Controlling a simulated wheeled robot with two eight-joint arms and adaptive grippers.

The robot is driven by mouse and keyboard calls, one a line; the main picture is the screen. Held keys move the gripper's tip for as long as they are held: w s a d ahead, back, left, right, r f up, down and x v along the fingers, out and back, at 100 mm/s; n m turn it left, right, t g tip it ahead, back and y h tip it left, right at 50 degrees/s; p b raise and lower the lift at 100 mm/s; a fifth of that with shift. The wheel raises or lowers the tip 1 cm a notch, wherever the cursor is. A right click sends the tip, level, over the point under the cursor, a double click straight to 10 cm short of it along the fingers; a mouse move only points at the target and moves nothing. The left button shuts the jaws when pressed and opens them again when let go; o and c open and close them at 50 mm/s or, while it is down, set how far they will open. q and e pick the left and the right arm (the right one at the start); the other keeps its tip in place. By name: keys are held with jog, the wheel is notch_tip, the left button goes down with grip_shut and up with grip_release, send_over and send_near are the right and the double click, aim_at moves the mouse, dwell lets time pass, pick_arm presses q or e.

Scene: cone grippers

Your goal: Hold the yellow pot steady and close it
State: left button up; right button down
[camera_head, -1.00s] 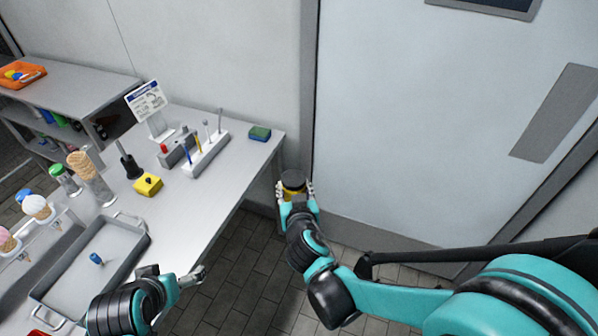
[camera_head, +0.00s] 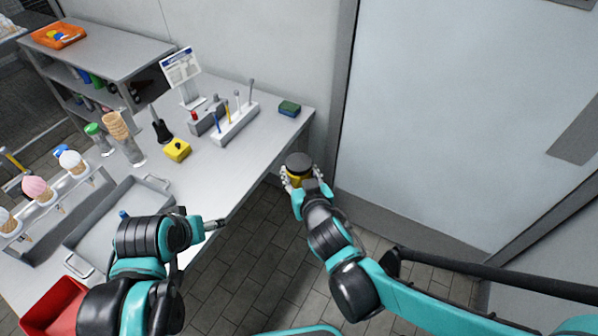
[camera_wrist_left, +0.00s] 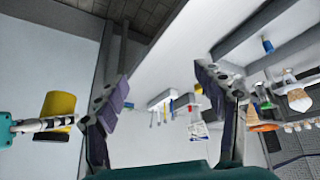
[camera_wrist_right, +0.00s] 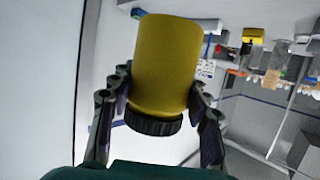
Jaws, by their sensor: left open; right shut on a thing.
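The yellow pot (camera_head: 294,182) with a dark lid (camera_head: 299,162) is held upright off the right end of the table by my right gripper (camera_head: 305,184). In the right wrist view the yellow pot (camera_wrist_right: 168,62) sits between the fingers, with the dark ribbed lid (camera_wrist_right: 152,124) at one end. I cannot tell whether the lid is fully tight. My left gripper (camera_head: 214,225) is near the table's front edge, apart from the pot. In the left wrist view its fingers (camera_wrist_left: 165,82) are open and empty, and the pot (camera_wrist_left: 60,108) shows beyond them at the left.
The grey table (camera_head: 215,173) carries a metal tray (camera_head: 125,203), a yellow box (camera_head: 177,150), a tool rack (camera_head: 236,125) and a green-blue sponge (camera_head: 289,108). An ice-cream cone stand (camera_head: 55,215) and a red bin (camera_head: 52,308) are at the left. A pale door (camera_head: 450,110) is behind.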

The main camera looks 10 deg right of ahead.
pick_arm(q)
jog(key=w+d+r+n+g, duration=0.3)
jog(key=w+d+r+n, duration=0.2)
jog(key=w+d+r, duration=0.5)
jog(key=n+g, duration=0.3)
jog(key=n, duration=0.1)
send_near(299, 161)
jog(key=shift+w+a+f, duration=0.1)
jog(key=shift+a+f, duration=0.25)
jog(key=shift+d, duration=0.45)
jog(key=shift+f, duration=3.95)
